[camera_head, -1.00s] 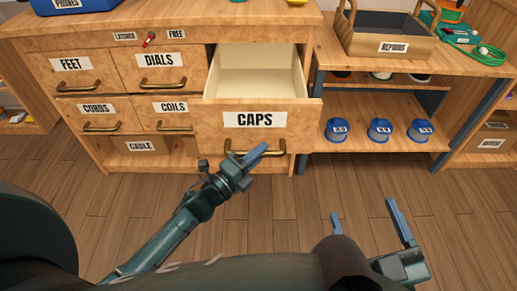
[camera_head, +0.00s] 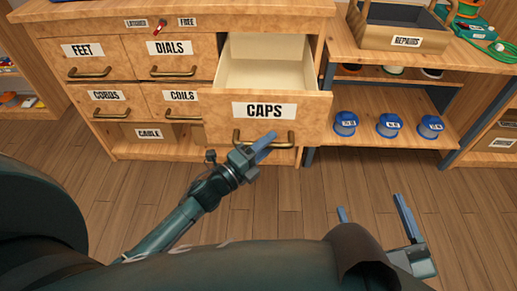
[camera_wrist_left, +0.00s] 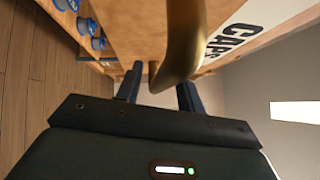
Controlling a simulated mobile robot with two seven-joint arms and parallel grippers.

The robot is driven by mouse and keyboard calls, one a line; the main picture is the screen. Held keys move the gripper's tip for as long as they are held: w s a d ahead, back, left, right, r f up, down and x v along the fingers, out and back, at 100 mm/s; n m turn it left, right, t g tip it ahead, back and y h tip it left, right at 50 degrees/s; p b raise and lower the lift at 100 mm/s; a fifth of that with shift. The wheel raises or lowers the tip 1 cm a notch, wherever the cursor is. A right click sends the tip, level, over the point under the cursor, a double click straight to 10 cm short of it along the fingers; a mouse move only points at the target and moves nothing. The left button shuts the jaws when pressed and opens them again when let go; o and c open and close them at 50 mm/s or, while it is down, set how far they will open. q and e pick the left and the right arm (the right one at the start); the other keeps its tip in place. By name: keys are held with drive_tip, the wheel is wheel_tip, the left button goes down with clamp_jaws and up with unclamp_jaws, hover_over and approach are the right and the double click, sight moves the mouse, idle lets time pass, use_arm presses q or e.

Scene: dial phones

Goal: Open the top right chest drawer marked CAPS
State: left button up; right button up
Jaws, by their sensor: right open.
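The CAPS drawer (camera_head: 222,107) in the top right of the chest is pulled well out, and its pale inside shows empty. Its curved brass handle (camera_head: 289,145) is on the front below the CAPS label. My left gripper (camera_head: 265,143) is at this handle. In the left wrist view the handle (camera_wrist_left: 182,45) runs between the two fingers, closer to the right one, with a gap to the left one. The left gripper (camera_wrist_left: 158,92) looks open around it. My right gripper (camera_head: 372,205) is open and empty, low at the right, away from the chest.
Shut drawers marked FEET, DIALS (camera_head: 170,47), CORDS and COILS are left of the open one. A shelf unit at right holds blue spools (camera_head: 389,125) and a REPAIRS tray (camera_head: 405,41). The wooden floor in front is clear.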

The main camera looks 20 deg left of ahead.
use_arm(q)
drive_tip(key=p+v, duration=0.1)
drive_tip(key=v, duration=1.2)
drive_tip(key=shift+p, duration=0.4)
use_arm(e)
drive_tip(key=shift+w+d+m+g+h, duration=0.3)
drive_tip(key=shift+d+m+h, duration=0.15)
drive_tip(key=shift+m+h, duration=0.2)
use_arm(q)
drive_tip(key=shift+r, duration=0.1)
use_arm(e)
drive_tip(key=shift+s+f, duration=0.1)
